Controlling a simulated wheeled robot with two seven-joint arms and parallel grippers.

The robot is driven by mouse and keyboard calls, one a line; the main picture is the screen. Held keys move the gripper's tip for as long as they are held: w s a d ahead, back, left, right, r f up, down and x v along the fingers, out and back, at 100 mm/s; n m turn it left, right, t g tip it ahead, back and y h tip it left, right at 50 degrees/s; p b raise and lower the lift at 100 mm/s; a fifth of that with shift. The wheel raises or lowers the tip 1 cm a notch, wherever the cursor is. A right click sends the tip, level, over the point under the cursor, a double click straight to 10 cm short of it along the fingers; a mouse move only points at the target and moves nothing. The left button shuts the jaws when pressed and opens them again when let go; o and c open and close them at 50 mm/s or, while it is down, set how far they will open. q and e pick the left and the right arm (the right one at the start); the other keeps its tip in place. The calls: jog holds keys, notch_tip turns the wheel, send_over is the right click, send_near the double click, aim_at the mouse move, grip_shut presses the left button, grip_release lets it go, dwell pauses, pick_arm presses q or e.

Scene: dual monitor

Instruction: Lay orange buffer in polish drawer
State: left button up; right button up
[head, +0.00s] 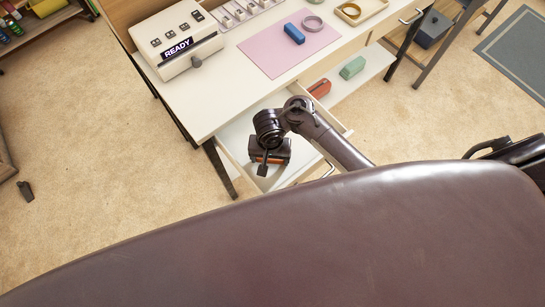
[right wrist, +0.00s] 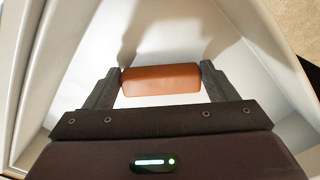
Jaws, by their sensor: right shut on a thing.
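My right gripper (head: 264,164) reaches down into an open white drawer (head: 238,132) under the desk's left part. It is shut on the orange buffer, a small rounded block (right wrist: 161,79) held crosswise between both fingertips in the right wrist view. Around the buffer, the right wrist view shows the pale drawer walls (right wrist: 38,75) and floor. I cannot tell whether the buffer touches the floor. No drawer label is readable. My left gripper is not in view.
The desk (head: 222,88) holds a READY console (head: 178,40), a pink mat (head: 272,52) with a blue block (head: 294,33), rings, and a tray. A red-orange block (head: 320,88) and a green block (head: 352,68) lie on a pale surface right of the drawer.

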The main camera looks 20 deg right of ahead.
jog(key=shift+s+a+r, duration=0.1)
jog(key=shift+s+r, duration=0.05)
jog(key=o, duration=0.9)
jog(key=shift+f, duration=0.2)
jog(key=shift+r, duration=0.1)
notch_tip(320, 180, up, 12)
jog(key=p, duration=0.8)
jog(key=shift+r, duration=0.1)
jog(key=shift+s, duration=0.1)
